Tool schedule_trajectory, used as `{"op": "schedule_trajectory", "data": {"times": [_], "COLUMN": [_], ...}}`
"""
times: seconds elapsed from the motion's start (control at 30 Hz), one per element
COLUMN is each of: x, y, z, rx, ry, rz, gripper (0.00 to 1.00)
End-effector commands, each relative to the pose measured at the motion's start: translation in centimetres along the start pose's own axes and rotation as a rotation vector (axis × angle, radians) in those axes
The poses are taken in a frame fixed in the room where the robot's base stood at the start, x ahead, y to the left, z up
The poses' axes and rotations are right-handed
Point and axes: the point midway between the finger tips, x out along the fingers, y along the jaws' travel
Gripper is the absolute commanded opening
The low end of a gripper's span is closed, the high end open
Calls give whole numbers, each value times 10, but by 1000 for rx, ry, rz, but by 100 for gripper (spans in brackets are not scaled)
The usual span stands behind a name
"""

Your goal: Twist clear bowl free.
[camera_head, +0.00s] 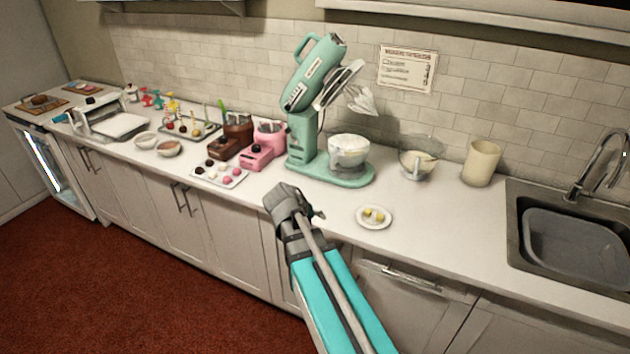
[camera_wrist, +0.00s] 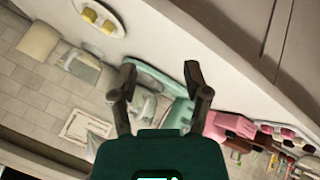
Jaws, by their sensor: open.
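A clear bowl (camera_head: 348,153) with white contents sits upright on the base of the teal stand mixer (camera_head: 303,135). The mixer head is tilted up and back, so the whisk hangs clear above the bowl. My gripper (camera_head: 289,200) is over the counter's front edge, in front of and left of the bowl, touching nothing. In the wrist view my gripper (camera_wrist: 160,72) has its two fingers spread apart with nothing held. The mixer base (camera_wrist: 158,76) shows between and beyond the fingers, and the bowl (camera_wrist: 146,106) is partly hidden by a finger.
A second glass bowl (camera_head: 417,165) and a beige canister (camera_head: 481,162) stand right of the mixer. A small plate (camera_head: 374,217) with yellow pieces lies at the front. Pink (camera_head: 263,147) and brown machines stand left. A sink (camera_head: 570,250) is at far right. Counter is clear around the plate.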

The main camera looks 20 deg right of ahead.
Motion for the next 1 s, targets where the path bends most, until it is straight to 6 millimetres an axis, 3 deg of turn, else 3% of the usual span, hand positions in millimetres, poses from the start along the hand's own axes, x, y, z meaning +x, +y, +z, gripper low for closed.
{"op": "schedule_trajectory", "data": {"times": [0.03, 0.2, 0.6, 0.8, 1.0], "x": [13, 30, 43, 40, 36], "y": [0, 12, 22, 19, 19], "z": [-11, -50, -136, -161, -168], "rx": [21, 87, 149, 141, 135], "ry": [43, 211, 628, 761, 800], "rz": [42, 178, 391, 430, 439], "gripper": [61, 61, 61, 61, 61]}}
